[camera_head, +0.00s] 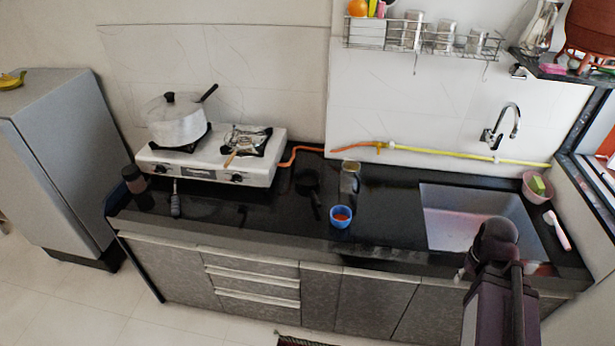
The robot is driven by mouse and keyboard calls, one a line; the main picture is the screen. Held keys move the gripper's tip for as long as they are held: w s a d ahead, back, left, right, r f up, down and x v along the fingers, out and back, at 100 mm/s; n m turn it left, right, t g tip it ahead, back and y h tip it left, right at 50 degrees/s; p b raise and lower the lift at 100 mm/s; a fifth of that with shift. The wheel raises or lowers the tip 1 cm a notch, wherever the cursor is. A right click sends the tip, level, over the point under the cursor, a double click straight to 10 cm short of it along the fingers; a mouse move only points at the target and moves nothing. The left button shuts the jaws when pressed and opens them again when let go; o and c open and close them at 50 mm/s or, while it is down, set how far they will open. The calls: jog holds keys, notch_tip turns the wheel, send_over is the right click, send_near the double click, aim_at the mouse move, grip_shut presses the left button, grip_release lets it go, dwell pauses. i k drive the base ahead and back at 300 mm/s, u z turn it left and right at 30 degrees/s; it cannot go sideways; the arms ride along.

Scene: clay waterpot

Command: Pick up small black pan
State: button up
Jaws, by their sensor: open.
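A small black pan (307,181) lies on the black counter, right of the stove. Its dark handle points toward the counter's front edge. The pan is hard to make out against the dark surface. Part of my arm shows at the lower right, in front of the sink and well to the right of the pan. I cannot make out my gripper's fingers in this view.
A white stove (212,165) holds a lidded pot (178,126). Close to the pan's right stand a glass jar (349,178) and a blue cup (341,217) with red contents. The sink (465,217) is farther right. Dark counter left of the pan looks mostly clear.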

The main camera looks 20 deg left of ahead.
aim_at(306, 178)
jog(key=i, duration=1.3)
jog(key=u, duration=3.9)
jog(key=i, duration=0.1)
jog(key=z, duration=2.75)
jog(key=k, duration=0.65)
jog(key=u, duration=0.1)
